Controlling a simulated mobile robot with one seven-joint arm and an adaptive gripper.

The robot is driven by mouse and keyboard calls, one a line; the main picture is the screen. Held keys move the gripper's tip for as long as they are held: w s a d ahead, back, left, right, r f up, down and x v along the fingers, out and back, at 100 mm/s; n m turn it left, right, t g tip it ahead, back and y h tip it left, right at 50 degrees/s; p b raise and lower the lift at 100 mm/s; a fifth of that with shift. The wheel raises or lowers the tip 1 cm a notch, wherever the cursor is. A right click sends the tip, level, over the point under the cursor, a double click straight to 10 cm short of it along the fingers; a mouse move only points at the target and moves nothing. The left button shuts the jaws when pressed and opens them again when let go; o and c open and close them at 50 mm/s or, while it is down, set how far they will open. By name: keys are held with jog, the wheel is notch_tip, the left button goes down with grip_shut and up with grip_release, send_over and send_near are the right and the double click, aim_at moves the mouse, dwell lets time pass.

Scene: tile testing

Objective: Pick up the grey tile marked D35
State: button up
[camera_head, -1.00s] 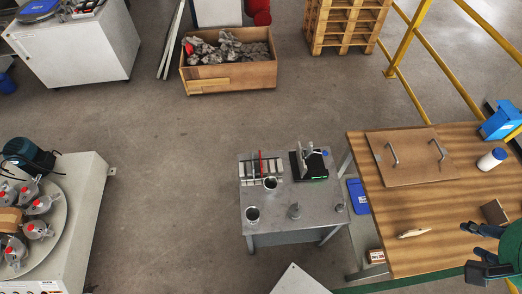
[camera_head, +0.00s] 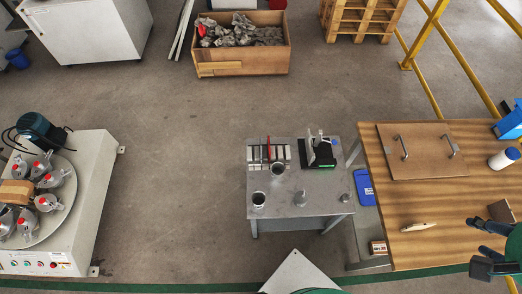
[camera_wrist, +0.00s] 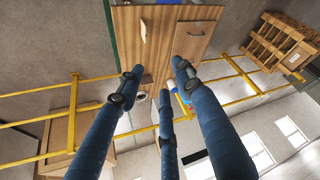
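I cannot read the D35 mark on anything. A row of small light and grey pieces with one red one, possibly tiles, stands in a rack (camera_head: 268,163) on the grey metal table (camera_head: 318,204). Next to it is a black holder (camera_head: 321,163) with upright grey plates. My gripper (camera_head: 481,246) is at the lower right of the head view, over the wooden workbench side and well away from the rack. In the wrist view my gripper (camera_wrist: 160,78) shows several blue fingers spread apart with nothing between them. The wrist view does not show the rack.
The wooden workbench (camera_head: 400,235) carries a handled board (camera_head: 425,165), a white bottle (camera_head: 503,158) and a brown block (camera_head: 501,211). Cups (camera_head: 258,200) stand on the metal table. A machine with a turntable (camera_head: 60,190) is at left. Open floor (camera_head: 180,170) lies between.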

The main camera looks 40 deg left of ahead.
jog(key=shift+w, duration=0.1)
jog(key=w+a+f+n+g+y, duration=0.1)
jog(key=w+a+f+n+g, duration=0.15)
jog(key=w+a, duration=1.25)
jog(key=w+a+f+n, duration=0.1)
jog(key=w+a+f, duration=0.25)
jog(key=a, duration=0.25)
jog(key=w+a+f+n+p, duration=0.1)
jog(key=w+a+f, duration=0.25)
jog(key=a, duration=0.25)
jog(key=w+a+f+n, duration=0.1)
jog(key=w+a+f, duration=0.1)
jog(key=a+f, duration=0.3)
jog(key=s+a+f+n+g+p, duration=0.1)
jog(key=s+a+f+n+g, duration=0.1)
jog(key=a+f, duration=1.5)
jog(key=shift+n+g+h, duration=0.5)
jog(key=shift+n+g, duration=0.05)
jog(key=shift+n, duration=0.2)
jog(key=s+a+f, duration=0.3)
jog(key=a+f, duration=0.2)
jog(key=f, duration=0.1)
jog(key=s+a+f, duration=0.3)
jog(key=a+f, duration=0.2)
jog(key=f, duration=0.1)
jog(key=s+a+f, duration=0.4)
jog(key=a+f, duration=0.1)
jog(key=f, duration=0.2)
jog(key=shift+a+p, duration=0.3)
jog(key=shift+a, duration=0.1)
